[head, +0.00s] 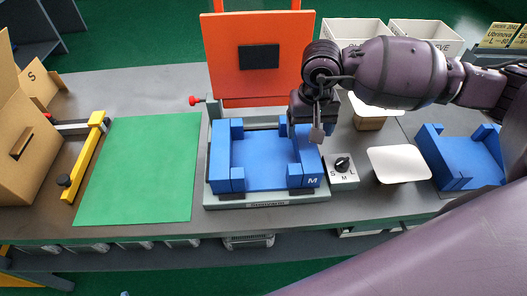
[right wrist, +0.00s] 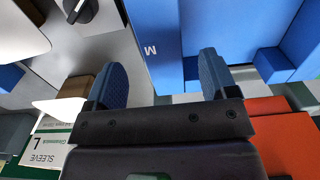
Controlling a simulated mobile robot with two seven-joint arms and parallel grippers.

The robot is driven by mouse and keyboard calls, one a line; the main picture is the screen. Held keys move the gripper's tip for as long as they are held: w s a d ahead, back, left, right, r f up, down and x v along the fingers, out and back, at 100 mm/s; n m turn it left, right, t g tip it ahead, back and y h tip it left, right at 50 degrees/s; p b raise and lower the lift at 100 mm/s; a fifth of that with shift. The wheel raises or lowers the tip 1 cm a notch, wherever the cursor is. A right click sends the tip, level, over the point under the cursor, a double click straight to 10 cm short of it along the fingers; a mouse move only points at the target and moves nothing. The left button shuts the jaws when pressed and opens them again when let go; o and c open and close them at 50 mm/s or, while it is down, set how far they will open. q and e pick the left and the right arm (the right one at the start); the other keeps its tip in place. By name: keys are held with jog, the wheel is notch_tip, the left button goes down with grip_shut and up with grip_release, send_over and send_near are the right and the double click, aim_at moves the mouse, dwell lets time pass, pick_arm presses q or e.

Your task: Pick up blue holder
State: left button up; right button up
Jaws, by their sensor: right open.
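A blue holder (head: 262,172) marked M sits on the grey base of a press-like fixture in the middle of the table. My right gripper (head: 314,128) is over its right side near the back corner, pointing down. In the right wrist view the two blue fingers (right wrist: 161,75) are apart, with part of the holder's wall (right wrist: 158,35) showing between them. I cannot tell how far above the wall they are. A second blue holder (head: 466,160) stands on the table at the right. My left gripper is out of view.
An orange lid (head: 222,60) stands upright behind the holder. A dial box (head: 342,170) and white cards on blocks (head: 398,163) are to its right. A green sheet (head: 140,170), yellow bar (head: 85,160) and cardboard box (head: 25,160) lie left. White bins (head: 425,35) stand behind.

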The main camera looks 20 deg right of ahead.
aim_at(306, 141)
jog(key=shift+a+f, duration=0.1)
jog(key=shift+f, duration=2.95)
jog(key=shift+c, duration=0.4)
jog(key=shift+r, duration=0.1)
jog(key=c, duration=1.2)
